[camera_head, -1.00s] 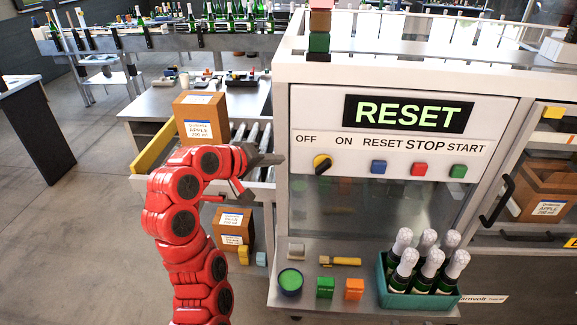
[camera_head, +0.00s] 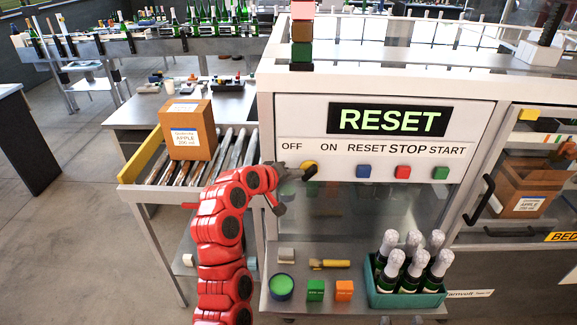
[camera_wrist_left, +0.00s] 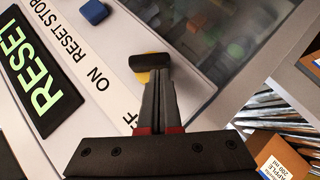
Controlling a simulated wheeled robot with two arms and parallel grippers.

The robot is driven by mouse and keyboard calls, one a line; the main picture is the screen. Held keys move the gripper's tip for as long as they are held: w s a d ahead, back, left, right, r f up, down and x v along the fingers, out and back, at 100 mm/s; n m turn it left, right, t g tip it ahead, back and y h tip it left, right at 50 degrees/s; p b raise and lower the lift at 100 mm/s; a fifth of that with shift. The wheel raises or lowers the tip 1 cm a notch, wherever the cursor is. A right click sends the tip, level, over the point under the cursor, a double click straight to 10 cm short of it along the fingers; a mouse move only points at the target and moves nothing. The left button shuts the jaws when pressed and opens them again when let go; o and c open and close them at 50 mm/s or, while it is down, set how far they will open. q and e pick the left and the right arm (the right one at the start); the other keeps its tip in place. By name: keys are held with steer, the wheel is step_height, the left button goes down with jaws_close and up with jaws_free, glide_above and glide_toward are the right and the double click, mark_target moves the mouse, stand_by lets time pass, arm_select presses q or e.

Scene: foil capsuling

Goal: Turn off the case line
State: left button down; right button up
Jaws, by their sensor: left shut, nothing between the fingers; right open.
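The case line's switch is a black-handled rotary knob on a yellow base (camera_head: 309,165), below the OFF and ON labels on the white panel (camera_head: 300,122). In the left wrist view its black handle (camera_wrist_left: 149,62) lies just beyond my fingertips, with a bit of yellow behind it. My left gripper (camera_head: 296,172) is shut and empty, its tips at the knob's left side. In the left wrist view the shut fingers (camera_wrist_left: 160,80) seem to touch or nearly touch the handle; I cannot tell which. The knob's exact setting is partly hidden. My right gripper is out of view.
The display (camera_head: 390,120) reads RESET. Blue (camera_head: 363,171), red (camera_head: 403,172) and green (camera_head: 441,173) buttons sit right of the knob. Below, a ledge holds a teal crate (camera_head: 405,300) of bottles and small blocks. An apple carton (camera_head: 187,131) stands on the rollers at left.

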arm_select(q)
steer(key=shift+f, duration=0.1)
stand_by(0.3)
steer(key=shift+a+f+b, duration=0.15)
steer(key=shift+f+b, duration=0.05)
steer(key=shift+b, duration=0.4)
steer(key=shift+f+n+h+b, duration=0.1)
steer(key=shift+n+h+b, duration=0.2)
steer(key=shift+h+b, duration=0.15)
